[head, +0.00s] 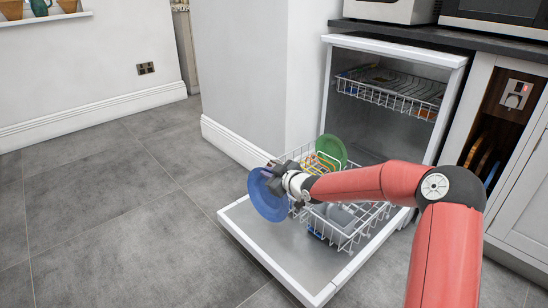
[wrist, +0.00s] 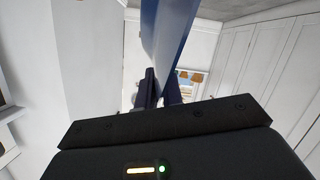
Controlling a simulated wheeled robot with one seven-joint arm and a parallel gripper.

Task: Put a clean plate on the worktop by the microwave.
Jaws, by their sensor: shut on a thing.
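A blue plate (head: 266,196) is held on edge by my gripper (head: 275,178), at the left end of the dishwasher's lower rack in the head view. In the wrist view the blue plate (wrist: 172,40) rises between the fingers of my gripper (wrist: 158,92), which is shut on it. The dark worktop (head: 450,38) runs along the top right of the head view, above the open dishwasher. The microwave (head: 500,12) shows only in part at the top right edge. Whether the plate touches the rack is hard to tell.
The dishwasher door (head: 290,262) lies open and low. Its lower rack (head: 350,232) is pulled out, with a green plate (head: 331,150) and other items in it. The upper rack (head: 390,97) is inside. A white appliance (head: 385,10) stands on the worktop. Floor at left is clear.

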